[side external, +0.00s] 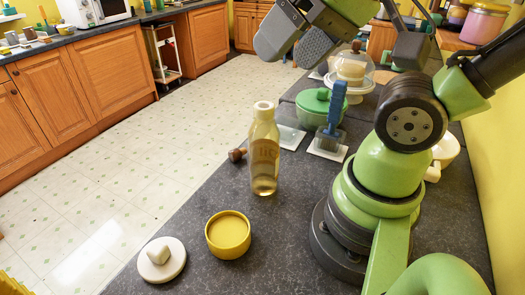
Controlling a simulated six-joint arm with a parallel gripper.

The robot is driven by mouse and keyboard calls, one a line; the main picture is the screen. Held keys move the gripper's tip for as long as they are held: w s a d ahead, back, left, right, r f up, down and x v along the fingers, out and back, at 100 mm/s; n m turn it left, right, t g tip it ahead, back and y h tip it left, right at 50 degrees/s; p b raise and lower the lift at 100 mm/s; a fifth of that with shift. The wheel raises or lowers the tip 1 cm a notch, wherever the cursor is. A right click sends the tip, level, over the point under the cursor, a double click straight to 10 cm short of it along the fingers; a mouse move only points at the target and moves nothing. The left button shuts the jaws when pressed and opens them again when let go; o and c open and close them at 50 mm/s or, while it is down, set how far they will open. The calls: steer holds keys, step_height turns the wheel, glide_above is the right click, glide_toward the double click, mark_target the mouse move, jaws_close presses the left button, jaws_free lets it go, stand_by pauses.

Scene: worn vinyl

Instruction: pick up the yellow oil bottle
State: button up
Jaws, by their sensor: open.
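The yellow oil bottle (264,168) stands upright on the dark worktop (205,205), near its left edge. It is translucent yellow with a pale cap and a faint label. My gripper (294,52) is at the top of the side view, above and apart from the bottle. Its two grey fingers are spread, and nothing shows between them.
A yellow round container (228,236) and a white lid with a knob (162,260) lie in front of the bottle. A small brown object (236,154) lies left.

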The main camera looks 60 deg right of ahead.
steer(key=n+g+h, duration=0.2)
steer(key=n+g, duration=0.3)
steer(key=g, duration=0.2)
glide_toward(264, 111)
steer(key=d+f, duration=0.2)
steer(key=f, duration=0.3)
steer(key=shift+w, duration=0.35)
steer(key=shift+w+a+f, duration=0.1)
steer(key=shift+f, duration=1.45)
steer(key=shift+w+a+f, duration=0.1)
steer(key=shift+f, duration=1.45)
steer(key=c, duration=1.4)
